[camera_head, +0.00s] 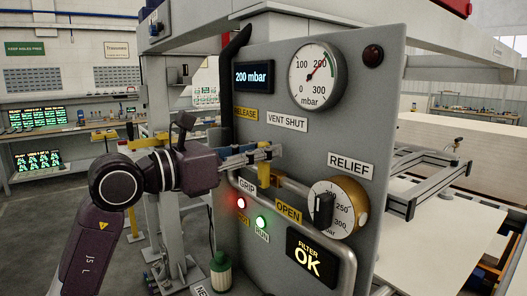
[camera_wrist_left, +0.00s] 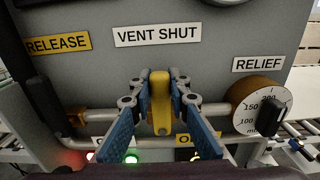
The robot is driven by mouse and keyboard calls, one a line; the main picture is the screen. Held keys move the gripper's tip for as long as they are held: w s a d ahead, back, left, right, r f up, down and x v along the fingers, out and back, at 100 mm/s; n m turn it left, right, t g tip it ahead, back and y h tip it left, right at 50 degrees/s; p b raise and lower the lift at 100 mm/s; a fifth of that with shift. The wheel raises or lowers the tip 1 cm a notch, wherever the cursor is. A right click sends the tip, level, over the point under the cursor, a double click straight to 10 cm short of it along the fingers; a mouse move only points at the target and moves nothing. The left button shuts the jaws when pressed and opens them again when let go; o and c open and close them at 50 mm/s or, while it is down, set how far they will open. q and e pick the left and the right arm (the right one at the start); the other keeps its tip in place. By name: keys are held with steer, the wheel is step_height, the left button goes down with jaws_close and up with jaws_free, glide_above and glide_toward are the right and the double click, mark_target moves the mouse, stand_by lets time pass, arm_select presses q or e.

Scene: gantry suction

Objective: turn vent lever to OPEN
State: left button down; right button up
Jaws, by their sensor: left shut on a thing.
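The vent lever is a yellow bar (camera_wrist_left: 161,105) on the grey panel, and it also shows in the head view (camera_head: 264,173). My left gripper (camera_wrist_left: 161,92) is shut on it, with a blue-padded finger on each side; in the head view the gripper (camera_head: 262,153) reaches in from the left. The VENT SHUT label (camera_head: 287,120) is above the lever. The yellow OPEN label (camera_head: 288,212) is below and to the right, and mostly hidden behind a finger in the left wrist view. The lever's pivot is hard to make out. My right gripper is not in view.
A RELIEF knob (camera_head: 337,207) sits right of the lever. A bent grey rail (camera_head: 335,250) runs along the panel's lower front. A pressure gauge (camera_head: 317,76) and a 200 mbar display (camera_head: 253,76) are above. A dark handle (camera_head: 234,55) stands at the panel's left edge.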

arm_select(q)
steer(key=shift+s+d+f+m+b, duration=0.25)
steer(key=shift+m+b, duration=0.35)
steer(key=shift+b, duration=0.2)
steer(key=shift+s+d+f+m+b, duration=0.15)
steer(key=shift+s+m+b, duration=0.1)
steer(key=shift+m+b, duration=0.35)
steer(key=shift+s+d+r+m+b, duration=0.1)
steer(key=shift+s+m+b, duration=0.15)
steer(key=shift+m+b, duration=0.35)
steer(key=shift+s+d+f+m+b, duration=0.15)
steer(key=shift+s+d+m+b, duration=0.2)
steer(key=shift+m+b, duration=0.5)
steer(key=shift+s+d+f+m+b, duration=0.2)
steer(key=shift+s+m+b, duration=0.15)
steer(key=shift+m+b, duration=0.5)
steer(key=shift+r, duration=0.1)
steer(key=c, duration=1.8)
jaws_free()
steer(key=shift+a, duration=0.1)
steer(key=v, duration=1.2)
